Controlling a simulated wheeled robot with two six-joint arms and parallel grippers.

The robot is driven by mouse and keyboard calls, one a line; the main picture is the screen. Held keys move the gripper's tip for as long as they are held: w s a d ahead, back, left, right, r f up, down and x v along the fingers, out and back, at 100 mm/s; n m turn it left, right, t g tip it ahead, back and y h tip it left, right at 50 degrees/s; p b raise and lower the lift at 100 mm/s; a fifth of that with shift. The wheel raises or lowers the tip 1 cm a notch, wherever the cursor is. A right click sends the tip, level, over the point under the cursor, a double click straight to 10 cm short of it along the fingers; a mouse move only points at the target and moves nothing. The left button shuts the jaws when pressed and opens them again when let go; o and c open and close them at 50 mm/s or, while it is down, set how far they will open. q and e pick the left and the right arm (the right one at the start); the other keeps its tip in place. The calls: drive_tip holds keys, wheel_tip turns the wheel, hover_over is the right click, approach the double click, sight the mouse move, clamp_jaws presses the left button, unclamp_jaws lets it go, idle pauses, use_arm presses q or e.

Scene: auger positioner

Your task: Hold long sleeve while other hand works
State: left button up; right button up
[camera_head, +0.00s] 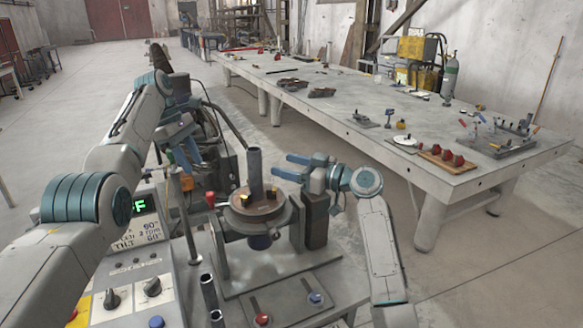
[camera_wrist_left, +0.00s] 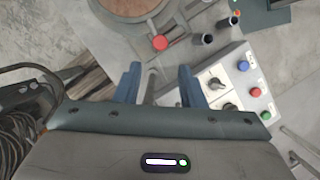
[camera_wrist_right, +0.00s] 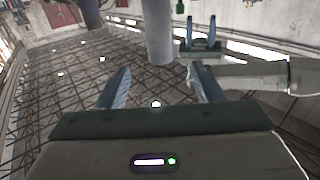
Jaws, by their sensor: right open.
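The long sleeve is most likely the tall grey tube (camera_head: 255,172) standing upright on the round positioner table (camera_head: 238,219). In the right wrist view the tube (camera_wrist_right: 158,32) hangs in the picture ahead of and between the fingertips. My right gripper (camera_head: 281,167) is open, just right of the tube's upper part, apparently short of it, with nothing between its fingers. My left gripper (camera_head: 188,157) is left of the tube and apart from it. In the left wrist view its two blue fingers (camera_wrist_left: 158,70) are spread and empty.
A control box (camera_head: 135,265) with knobs and a green display stands at the front left. Two shorter dark tubes (camera_head: 208,290) stand beside it. A red knob (camera_head: 210,198) rises left of the round table. A long workbench (camera_head: 370,92) with tools lies behind, right.

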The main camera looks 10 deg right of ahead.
sight(254, 157)
drive_tip(key=x, duration=1)
drive_tip(key=shift+w+a, duration=0.15)
drive_tip(key=shift+w, duration=0.1)
drive_tip(key=shift+c, duration=0.4)
